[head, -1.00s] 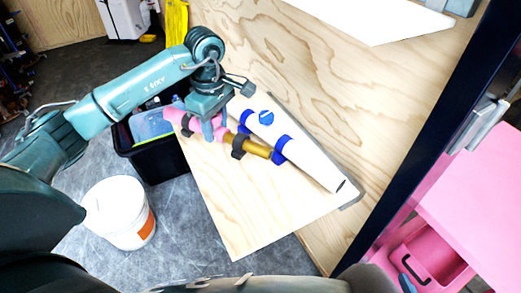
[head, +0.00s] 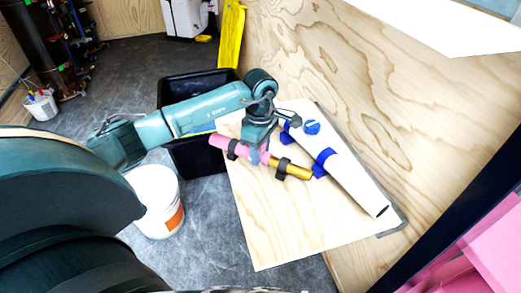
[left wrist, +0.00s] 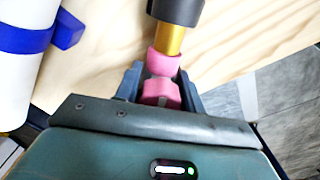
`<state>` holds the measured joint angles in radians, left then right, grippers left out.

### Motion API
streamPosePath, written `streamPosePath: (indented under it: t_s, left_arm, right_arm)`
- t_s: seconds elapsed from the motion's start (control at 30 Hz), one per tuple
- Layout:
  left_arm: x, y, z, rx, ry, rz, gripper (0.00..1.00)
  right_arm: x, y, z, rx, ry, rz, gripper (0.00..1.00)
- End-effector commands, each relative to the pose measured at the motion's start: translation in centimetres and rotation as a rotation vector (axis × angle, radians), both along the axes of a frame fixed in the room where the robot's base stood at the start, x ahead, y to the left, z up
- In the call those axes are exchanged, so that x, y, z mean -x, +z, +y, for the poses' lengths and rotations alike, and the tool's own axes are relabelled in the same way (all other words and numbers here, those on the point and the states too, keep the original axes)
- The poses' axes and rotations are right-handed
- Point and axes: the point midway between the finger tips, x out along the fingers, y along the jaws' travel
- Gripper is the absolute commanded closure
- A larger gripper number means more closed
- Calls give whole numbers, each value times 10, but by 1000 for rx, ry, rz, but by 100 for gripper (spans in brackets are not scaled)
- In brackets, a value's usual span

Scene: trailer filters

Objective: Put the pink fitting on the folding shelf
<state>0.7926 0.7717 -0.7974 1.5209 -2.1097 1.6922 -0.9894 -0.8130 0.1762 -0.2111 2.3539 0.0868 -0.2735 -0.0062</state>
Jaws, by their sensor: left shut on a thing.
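The pink fitting (head: 221,143) is a pink tube with a gold end (head: 298,172) and dark bands around it. In the head view it lies along the left part of the plywood folding shelf (head: 275,225), at or just over its surface; I cannot tell if it touches. My left gripper (head: 259,156) is shut on its pink middle from above. In the left wrist view the fitting (left wrist: 164,62) shows between the fingers (left wrist: 160,88), with its gold part and a dark band beyond. My right gripper is not in view.
A white tube with blue clamps (head: 350,180) lies on the shelf right of the fitting. A black bin (head: 195,160) stands behind the shelf's left edge, a white bucket (head: 155,205) on the floor at left. The shelf's front part is bare. A plywood wall (head: 400,110) rises behind.

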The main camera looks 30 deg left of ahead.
Motion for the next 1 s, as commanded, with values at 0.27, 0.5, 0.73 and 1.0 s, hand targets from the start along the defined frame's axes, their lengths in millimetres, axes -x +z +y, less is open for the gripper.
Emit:
streamPosePath:
  t_s: [0.27, 0.5, 0.73, 1.0]
  left_arm:
    - [0, -1, 0, -1, 0, 0, 58]
    - [0, -1, 0, -1, 0, 0, 39]
    - [0, 0, 0, -1, 0, 0, 39]
    - [-1, 36, 1, -2, 0, -4, 39]
  right_arm:
    - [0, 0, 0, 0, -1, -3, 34]
    - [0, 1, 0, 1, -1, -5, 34]
    - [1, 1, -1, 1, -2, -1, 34]
    - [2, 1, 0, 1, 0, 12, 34]
